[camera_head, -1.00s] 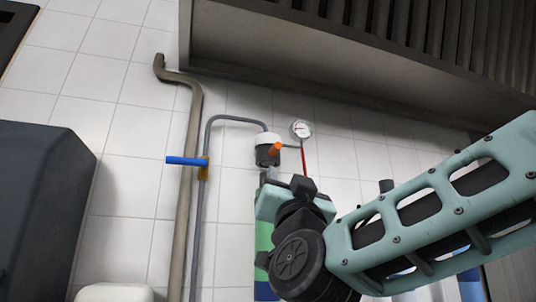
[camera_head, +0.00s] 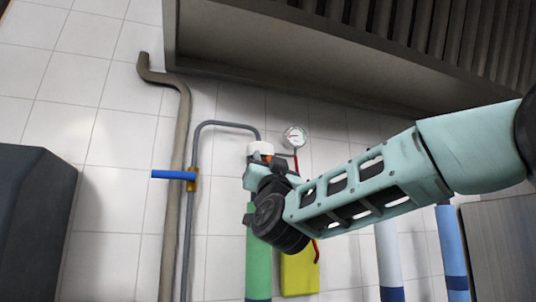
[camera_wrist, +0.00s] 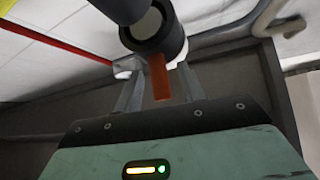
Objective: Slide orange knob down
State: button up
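The orange knob (camera_wrist: 159,78) sticks out from a dark round fitting (camera_wrist: 155,25) in the wrist view. My gripper (camera_wrist: 160,72) is open, with one finger on each side of the knob and visible gaps between. In the head view only a small bit of the orange knob (camera_head: 268,157) shows below the white cap (camera_head: 260,149) on top of the green cylinder (camera_head: 259,250). My wrist covers most of it there, and my fingers are hidden.
A blue-handled valve (camera_head: 175,175) sits on a grey pipe to the left. A round gauge (camera_head: 294,137) is just right of the knob. A grey hood (camera_head: 330,85) overhangs above, and a dark box (camera_head: 35,215) stands at left. Blue-and-white cylinders (camera_head: 389,260) stand at right.

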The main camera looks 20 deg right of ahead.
jog(key=shift+w+r, duration=0.1)
grip_shut()
notch_tip(320, 180, down, 5)
jog(key=b, duration=0.5)
jog(key=shift+w+b, duration=0.1)
jog(key=shift+b, duration=0.3)
grip_release()
